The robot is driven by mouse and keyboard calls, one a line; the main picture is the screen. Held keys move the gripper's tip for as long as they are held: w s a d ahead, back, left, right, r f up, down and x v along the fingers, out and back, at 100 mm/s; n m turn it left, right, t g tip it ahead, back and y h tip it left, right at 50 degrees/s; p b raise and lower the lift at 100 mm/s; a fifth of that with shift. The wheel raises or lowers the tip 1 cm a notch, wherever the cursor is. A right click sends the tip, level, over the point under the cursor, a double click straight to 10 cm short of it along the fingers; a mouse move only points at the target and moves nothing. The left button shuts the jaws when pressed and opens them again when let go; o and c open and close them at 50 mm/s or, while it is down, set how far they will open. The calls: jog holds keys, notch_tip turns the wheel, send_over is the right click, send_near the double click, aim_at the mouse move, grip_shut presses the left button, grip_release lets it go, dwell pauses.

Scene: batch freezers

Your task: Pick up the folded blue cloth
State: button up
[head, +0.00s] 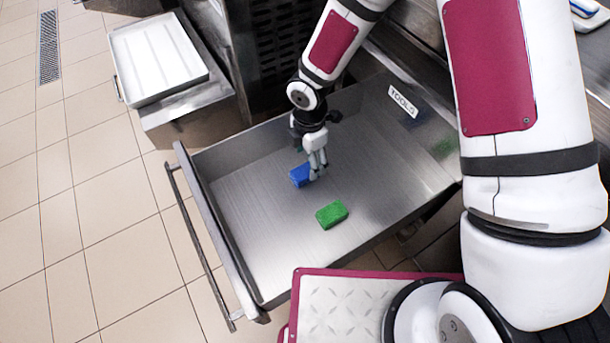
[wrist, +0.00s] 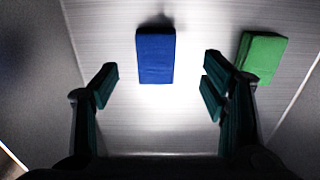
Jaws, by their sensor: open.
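The folded blue cloth (head: 299,175) lies flat on the floor of an open metal drawer (head: 262,235) in the head view. It also shows in the wrist view (wrist: 156,56), ahead of and between the fingers. My gripper (head: 317,172) is inside the drawer, just above and beside the cloth, and partly hides it in the head view. In the wrist view the gripper's fingers (wrist: 160,82) are spread apart and nothing is between their tips. I cannot tell the exact height of the fingertips above the drawer floor.
A green folded cloth or sponge (head: 332,215) lies in the same drawer, to the right in the wrist view (wrist: 262,56). A white tray (head: 158,58) stands outside. The drawer floor is otherwise mostly clear.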

aim_at(306, 170)
jog(key=shift+w+a+f+b, duration=0.15)
jog(key=shift+f+b, duration=0.6)
jog(key=shift+f, duration=0.75)
jog(key=shift+a+f+b, duration=0.1)
jog(key=shift+f+b, duration=0.65)
jog(key=shift+f, duration=0.7)
jog(key=shift+r, duration=0.1)
jog(key=c, duration=1.2)
